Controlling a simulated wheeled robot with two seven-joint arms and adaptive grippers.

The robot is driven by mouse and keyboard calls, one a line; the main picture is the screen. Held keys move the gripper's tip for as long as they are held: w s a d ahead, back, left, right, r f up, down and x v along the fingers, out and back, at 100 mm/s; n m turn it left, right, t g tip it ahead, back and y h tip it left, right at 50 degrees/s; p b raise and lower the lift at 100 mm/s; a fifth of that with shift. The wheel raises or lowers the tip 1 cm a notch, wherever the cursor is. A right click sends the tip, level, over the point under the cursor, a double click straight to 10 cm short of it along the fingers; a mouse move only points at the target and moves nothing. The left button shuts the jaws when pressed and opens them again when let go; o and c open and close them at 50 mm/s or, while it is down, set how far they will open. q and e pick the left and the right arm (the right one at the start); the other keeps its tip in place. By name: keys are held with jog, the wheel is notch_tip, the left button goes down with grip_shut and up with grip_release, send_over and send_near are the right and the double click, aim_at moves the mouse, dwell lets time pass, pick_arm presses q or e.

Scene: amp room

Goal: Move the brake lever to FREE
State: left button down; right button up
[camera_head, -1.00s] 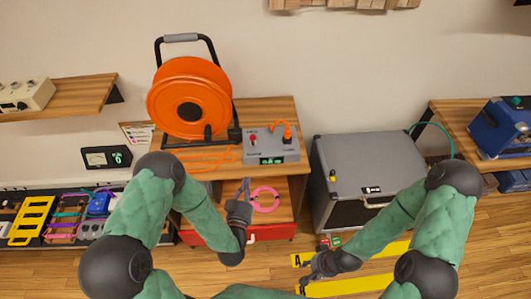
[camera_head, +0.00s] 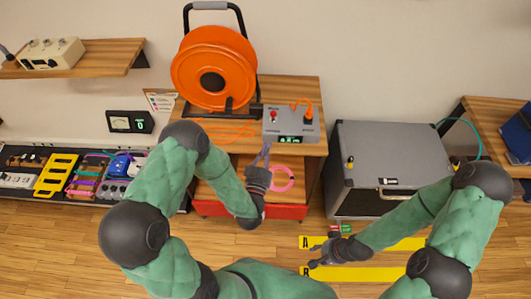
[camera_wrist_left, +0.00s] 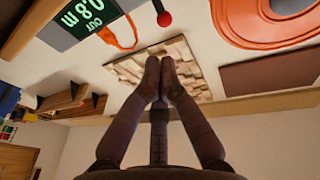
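A grey control box (camera_head: 290,125) sits on the wooden cabinet top, right of the orange cable reel (camera_head: 213,67). A lever with a red ball knob (camera_head: 273,116) stands at its left side; the knob also shows in the left wrist view (camera_wrist_left: 164,19). A small black lever (camera_head: 229,104) is at the reel's foot. I cannot read which lever is marked brake, nor any FREE mark. My left gripper (camera_head: 265,149) is below and left of the box, fingertips together and empty, also in the wrist view (camera_wrist_left: 161,66). My right gripper (camera_head: 312,254) is low above the floor, fingers apart, empty.
A pink ring (camera_head: 283,179) lies on the shelf below. A grey case (camera_head: 383,155) stands to the right. Yellow strips (camera_head: 345,274) lie on the floor. A meter (camera_head: 130,122) is at left.

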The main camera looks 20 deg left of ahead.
aim_at(273, 116)
pick_arm(q)
jog(key=b+x, duration=0.1)
jog(key=x, duration=0.9)
jog(key=shift+f+b, duration=0.15)
jog(key=shift+b, duration=0.2)
jog(key=shift+r+g+p, duration=0.3)
jog(key=shift+g+p, duration=0.1)
jog(key=shift+p, duration=0.35)
jog(key=shift+w, duration=0.1)
jog(key=shift+w+r+g+p, duration=0.15)
jog(key=shift+r+g+p, duration=0.2)
jog(key=shift+p, duration=0.5)
jog(key=w+r+g+p, duration=0.1)
jog(key=g+p, duration=0.1)
jog(key=p, duration=0.1)
jog(key=w+r+n+g+p, duration=0.1)
jog(key=g+p, duration=0.1)
jog(key=p, duration=0.2)
jog(key=shift+a+h, duration=0.3)
jog(key=shift+a, duration=0.05)
jog(key=shift+w+f+g, duration=0.1)
jog(key=shift+f+g, duration=0.05)
jog(key=shift+g, duration=0.1)
jog(key=shift+f, duration=0.25)
